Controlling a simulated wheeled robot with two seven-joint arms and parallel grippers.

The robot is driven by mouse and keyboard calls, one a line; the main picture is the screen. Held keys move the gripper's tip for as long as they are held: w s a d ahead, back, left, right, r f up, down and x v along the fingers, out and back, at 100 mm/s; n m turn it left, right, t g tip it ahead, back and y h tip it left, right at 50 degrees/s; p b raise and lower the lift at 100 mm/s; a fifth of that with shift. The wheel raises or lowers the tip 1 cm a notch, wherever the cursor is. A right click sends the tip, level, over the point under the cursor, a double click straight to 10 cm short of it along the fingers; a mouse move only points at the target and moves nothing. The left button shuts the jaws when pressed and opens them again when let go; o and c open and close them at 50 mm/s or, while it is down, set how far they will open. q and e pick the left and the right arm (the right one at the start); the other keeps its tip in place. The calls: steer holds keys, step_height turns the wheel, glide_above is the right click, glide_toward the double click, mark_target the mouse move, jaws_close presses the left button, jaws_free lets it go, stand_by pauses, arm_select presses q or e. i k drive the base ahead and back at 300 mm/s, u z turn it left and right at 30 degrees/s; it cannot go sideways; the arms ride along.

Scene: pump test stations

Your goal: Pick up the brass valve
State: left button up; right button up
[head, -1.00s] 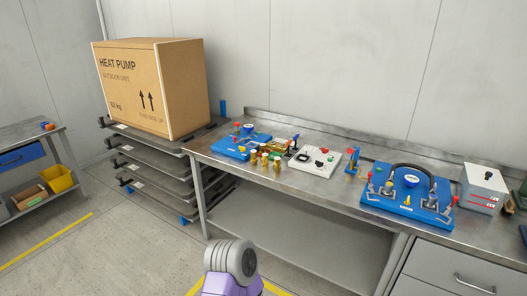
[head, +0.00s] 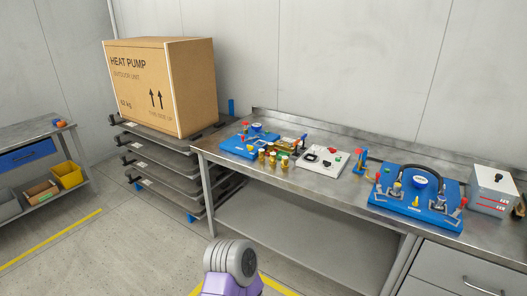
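Several small brass-coloured pieces (head: 272,160) stand upright at the front edge of the metal workbench (head: 320,185), between the left blue board and a white panel. They are too small for me to tell which one is the brass valve. More brass-coloured parts (head: 286,146) lie just behind them. Neither of my grippers is in view. Only a grey and purple part of my own body shows at the bottom, well in front of the bench.
A blue pump board (head: 250,146) stands left of the brass pieces and a white panel (head: 322,161) right of them. A larger blue board (head: 400,205) with a black hose and a grey box (head: 492,190) are further right. A heat pump carton (head: 160,88) sits on stacked shelves. The floor ahead is clear.

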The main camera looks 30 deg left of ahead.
mark_target(270, 147)
steer(key=u, duration=0.5)
steer(key=k, duration=0.6)
steer(key=u, duration=1.25)
steer(key=i, duration=1.55)
steer(key=z, duration=0.55)
steer(key=i, duration=1)
steer(key=z, duration=1)
